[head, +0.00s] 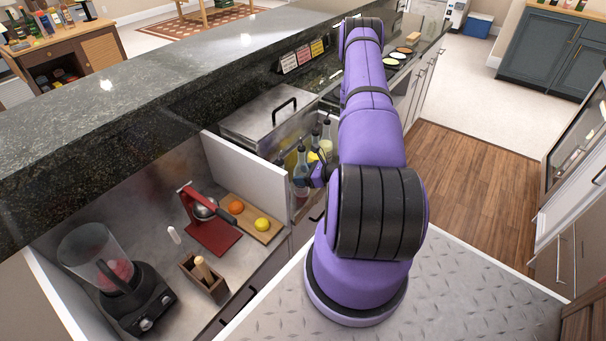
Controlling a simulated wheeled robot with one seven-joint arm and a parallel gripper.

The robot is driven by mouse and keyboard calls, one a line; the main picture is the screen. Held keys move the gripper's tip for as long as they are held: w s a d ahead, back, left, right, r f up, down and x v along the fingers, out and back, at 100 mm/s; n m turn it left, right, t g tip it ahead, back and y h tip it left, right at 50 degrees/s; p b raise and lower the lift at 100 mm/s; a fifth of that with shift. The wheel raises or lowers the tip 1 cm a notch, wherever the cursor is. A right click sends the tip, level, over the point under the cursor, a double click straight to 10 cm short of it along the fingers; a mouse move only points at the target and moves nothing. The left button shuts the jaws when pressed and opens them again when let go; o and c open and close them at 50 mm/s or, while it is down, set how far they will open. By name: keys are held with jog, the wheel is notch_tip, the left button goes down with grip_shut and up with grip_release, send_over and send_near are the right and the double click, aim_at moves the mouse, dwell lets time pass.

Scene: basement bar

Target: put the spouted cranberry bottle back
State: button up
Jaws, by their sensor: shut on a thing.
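My gripper (312,173) is at the speed-rail area beside the steel ice bin, partly hidden by my purple arm. It is shut on a spouted bottle (300,168), which looks upright with a dark pourer on top. The lower parts of the bottles and the rail are mostly hidden by my arm and the white panel.
A steel bin with a black-handled lid (268,118) lies left of the bottles. A white partition (246,170) stands in front of it. A red citrus press (207,220), fruit board (250,216) and blender (112,275) fill the nearer counter. The granite ledge (180,90) rises behind.

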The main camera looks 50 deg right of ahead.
jog(key=shift+f, duration=0.1)
jog(key=o, duration=1.4)
jog(key=shift+c, duration=0.2)
